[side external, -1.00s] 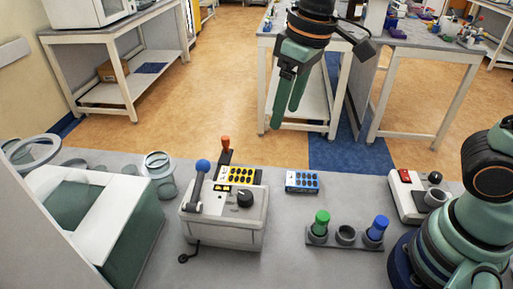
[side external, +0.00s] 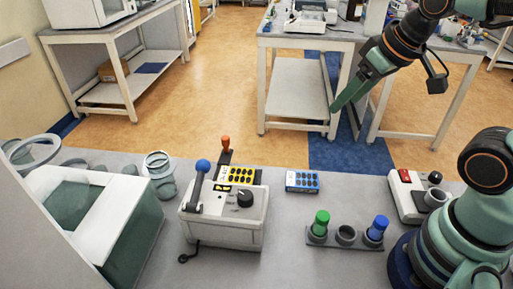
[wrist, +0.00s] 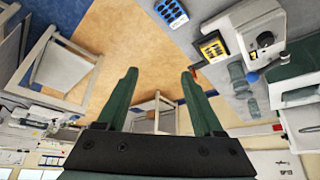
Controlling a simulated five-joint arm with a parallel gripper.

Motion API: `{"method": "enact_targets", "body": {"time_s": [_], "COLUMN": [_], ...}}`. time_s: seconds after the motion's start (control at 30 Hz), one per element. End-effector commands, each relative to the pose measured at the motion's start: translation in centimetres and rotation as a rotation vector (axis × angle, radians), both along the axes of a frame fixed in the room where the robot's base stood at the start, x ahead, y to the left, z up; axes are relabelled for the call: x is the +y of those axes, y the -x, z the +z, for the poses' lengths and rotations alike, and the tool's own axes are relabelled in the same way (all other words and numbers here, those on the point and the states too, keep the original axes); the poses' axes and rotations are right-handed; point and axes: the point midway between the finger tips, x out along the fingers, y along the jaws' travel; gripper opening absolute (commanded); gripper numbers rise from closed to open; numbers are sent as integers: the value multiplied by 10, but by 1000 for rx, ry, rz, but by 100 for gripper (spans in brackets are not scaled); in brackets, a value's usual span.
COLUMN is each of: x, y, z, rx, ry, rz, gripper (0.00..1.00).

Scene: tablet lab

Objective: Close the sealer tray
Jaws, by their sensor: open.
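The sealer (side external: 222,228) is a pale grey box on the near bench, with a blue-knobbed lever (side external: 202,168) and a black dial (side external: 244,199). A yellow blister pack (side external: 241,175) with dark pockets lies at its back, apparently on the sealer tray, whose edges are hard to make out. A red-tipped handle (side external: 225,143) stands behind it. The sealer also shows at the upper right of the wrist view (wrist: 262,28). My gripper (side external: 335,108) is high up, right of and well away from the sealer. Its green fingers are apart and empty in the wrist view (wrist: 158,72).
A blue blister pack (side external: 302,181) lies right of the sealer. A rack (side external: 344,243) holds a green-capped and a blue-capped piece. A device with a red switch (side external: 405,176) stands at the right. A white-topped green bin (side external: 110,215) is at the left. Bench space in front is clear.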

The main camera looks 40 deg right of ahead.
Motion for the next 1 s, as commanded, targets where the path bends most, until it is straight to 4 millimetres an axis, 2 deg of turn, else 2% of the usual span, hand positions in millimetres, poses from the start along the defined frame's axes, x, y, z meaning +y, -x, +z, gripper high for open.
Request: {"method": "enact_targets", "body": {"time_s": [0.17, 0.27, 0.43, 0.63, 0.87, 1.0], "x": [2, 6, 19, 38, 65, 84], "y": [-6, -19, -58, -109, -166, -197], "z": [5, 15, 36, 46, 37, 21], "rx": [11, 38, 107, 191, 286, 344], "ry": [-4, -14, -35, -55, -66, -67], "rz": [-1, -6, -28, -58, -93, -118], "gripper": [60, 60, 60, 60, 60, 60]}}
